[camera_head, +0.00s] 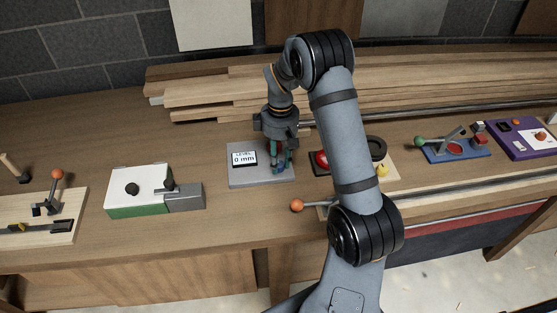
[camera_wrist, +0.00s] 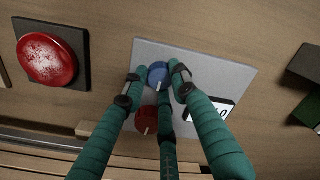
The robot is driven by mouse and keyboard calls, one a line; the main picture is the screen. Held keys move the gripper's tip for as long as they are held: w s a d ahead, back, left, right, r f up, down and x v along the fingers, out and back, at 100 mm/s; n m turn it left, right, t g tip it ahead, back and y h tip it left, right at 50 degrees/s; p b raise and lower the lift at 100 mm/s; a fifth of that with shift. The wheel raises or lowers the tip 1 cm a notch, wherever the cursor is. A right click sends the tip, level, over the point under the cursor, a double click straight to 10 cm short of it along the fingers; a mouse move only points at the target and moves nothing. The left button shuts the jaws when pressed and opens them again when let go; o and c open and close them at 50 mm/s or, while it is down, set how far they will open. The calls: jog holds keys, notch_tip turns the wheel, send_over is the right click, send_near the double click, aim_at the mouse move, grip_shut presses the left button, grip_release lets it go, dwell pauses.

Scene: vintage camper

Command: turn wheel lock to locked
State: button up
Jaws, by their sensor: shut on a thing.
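My gripper (camera_head: 277,165) reaches down onto a grey panel (camera_head: 241,178) with a display reading "LEVEL 0 mm". In the wrist view, my green-sleeved fingers (camera_wrist: 160,82) are closed around a blue knob (camera_wrist: 158,72) with a white line on it. A red knob (camera_wrist: 145,120) on the same panel sits beside it, close to the fingers and partly covered. No part is clearly labelled as the wheel lock, and I cannot tell which knob or device it is. A dark ring (camera_head: 376,146) on a board to the right is partly hidden by my arm.
A red button (camera_wrist: 47,60) stands beside the panel. A white and green box (camera_head: 138,190) is to the left. A lever with an orange ball (camera_head: 297,205) is in front. Planks (camera_head: 220,92) lie behind. A blue board (camera_head: 455,151) and a purple board (camera_head: 530,147) are at right.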

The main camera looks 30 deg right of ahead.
jog(key=shift+m+b, duration=0.3)
jog(key=m+b, duration=0.2)
jog(key=shift+w+f+m, duration=0.1)
jog(key=shift+f+m, duration=0.05)
jog(key=shift+m, duration=0.15)
jog(key=m+b, duration=0.3)
jog(key=m, duration=0.2)
jog(key=shift+m+t+b, duration=0.3)
jog(key=m+b, duration=0.3)
jog(key=m, duration=0.2)
jog(key=shift+r+m+b, duration=0.15)
jog(key=shift+m+b, duration=0.35)
jog(key=shift+m, duration=0.5)
jog(key=shift+r+m+b, duration=0.1)
jog(key=shift+m+b, duration=0.35)
jog(key=shift+m, duration=0.55)
jog(key=o, duration=1.2)
jog(key=shift+c, duration=0.2)
jog(key=shift+s, duration=0.2)
